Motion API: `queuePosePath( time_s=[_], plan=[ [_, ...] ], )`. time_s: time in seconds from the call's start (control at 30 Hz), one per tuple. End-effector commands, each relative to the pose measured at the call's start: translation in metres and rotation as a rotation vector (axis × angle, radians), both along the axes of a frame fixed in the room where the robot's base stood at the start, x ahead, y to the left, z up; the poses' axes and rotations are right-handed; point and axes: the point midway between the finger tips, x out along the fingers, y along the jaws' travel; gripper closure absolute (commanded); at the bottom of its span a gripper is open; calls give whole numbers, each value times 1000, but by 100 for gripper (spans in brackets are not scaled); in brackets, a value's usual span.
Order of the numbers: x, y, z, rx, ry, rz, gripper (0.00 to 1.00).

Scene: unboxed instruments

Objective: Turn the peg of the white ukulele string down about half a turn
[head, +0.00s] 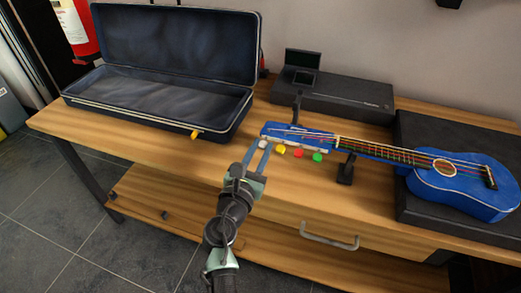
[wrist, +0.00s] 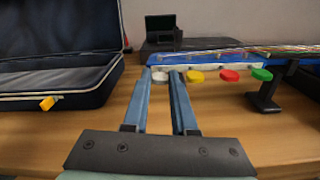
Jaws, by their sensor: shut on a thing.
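The blue ukulele (head: 465,181) lies on the right of the table, its neck reaching left to the headstock (head: 290,130). Along the near edge of the headstock are a white peg (head: 263,144), a yellow peg (head: 280,150), a red peg (head: 299,153) and a green peg (head: 317,157). In the wrist view the white peg (wrist: 160,75) sits between the fingertips of my gripper (wrist: 161,74), which is shut on it. The yellow peg (wrist: 196,76) is just right of the right finger. The peg's exact angle is too small to tell.
An open dark case (head: 160,100) stands at the back left, with a yellow tag at its front. A black device (head: 335,95) is behind the headstock. A stand (head: 346,170) supports the neck; a dark block (head: 415,130) bears the body. Bare tabletop (head: 190,155) lies left of my gripper.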

Motion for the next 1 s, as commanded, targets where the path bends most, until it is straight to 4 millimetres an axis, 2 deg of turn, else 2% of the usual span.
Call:
queuePosePath(
  time_s=[1.0],
  plan=[
    [0,0,-3,903,-296,1,100]
  ],
)
